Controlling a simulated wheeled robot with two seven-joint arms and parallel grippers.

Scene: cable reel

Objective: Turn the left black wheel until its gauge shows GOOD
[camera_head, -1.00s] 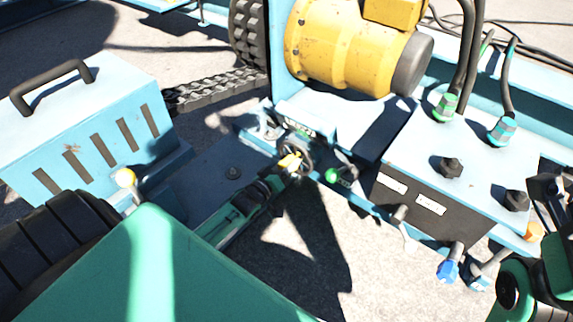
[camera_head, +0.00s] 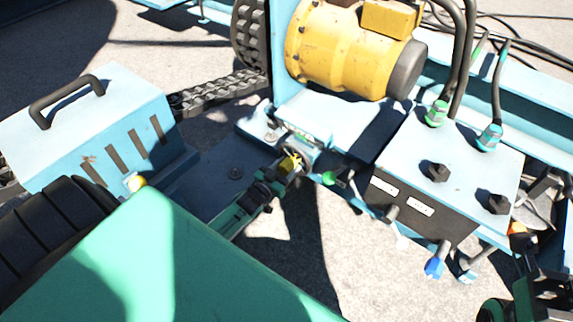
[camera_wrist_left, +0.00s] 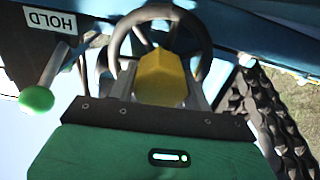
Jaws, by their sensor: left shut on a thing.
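The left black wheel (camera_wrist_left: 122,40) shows as a dark ring with spokes in the left wrist view. In the head view its rim (camera_head: 305,155) is small and partly covered. My left gripper (camera_head: 287,167) is at the wheel, shut on its yellow centre piece (camera_wrist_left: 162,78), which sits between the two fingers. A pale label block (camera_head: 308,135) sits just above the wheel, but no gauge reading is legible. Dark and green parts of my right arm show at the lower right; the right gripper's fingers cannot be made out.
A green-knobbed lever (camera_wrist_left: 37,98) stands close beside the wheel, near a HOLD label (camera_wrist_left: 50,20). A yellow motor (camera_head: 345,45) is behind. A blue box with black knobs (camera_head: 470,160) is to the right, a handled blue case (camera_head: 90,130) to the left. A chain (camera_head: 220,92) runs behind.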

